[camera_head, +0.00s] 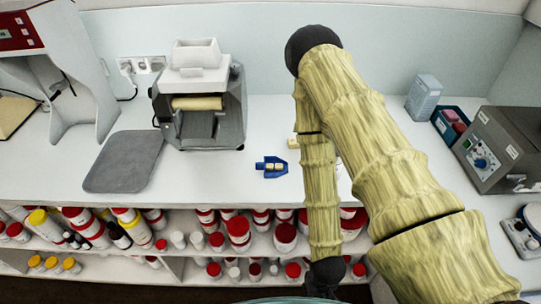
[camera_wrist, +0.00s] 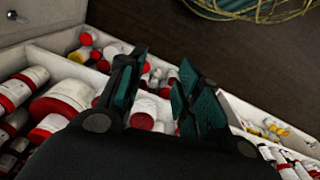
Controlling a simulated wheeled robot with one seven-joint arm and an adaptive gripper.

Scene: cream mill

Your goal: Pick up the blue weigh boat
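A small blue weigh boat (camera_head: 272,167) lies on the white bench near its front, left of my arm, in the head view. Small pale pieces show in it. The wrist view does not show the boat. My gripper (camera_wrist: 158,92) is open and empty in the wrist view, its teal-padded fingers apart. It is over the shelves of bottles below the bench, away from the boat. In the head view the arm's lower end hangs at the bench's front and the fingers cannot be made out.
A grey mill (camera_head: 203,100) stands behind the boat, and a grey mat (camera_head: 124,161) lies to the left. At right are a dark blue tray (camera_head: 441,126) and a grey instrument (camera_head: 497,148). Red-capped bottles (camera_head: 238,230) fill the shelves below.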

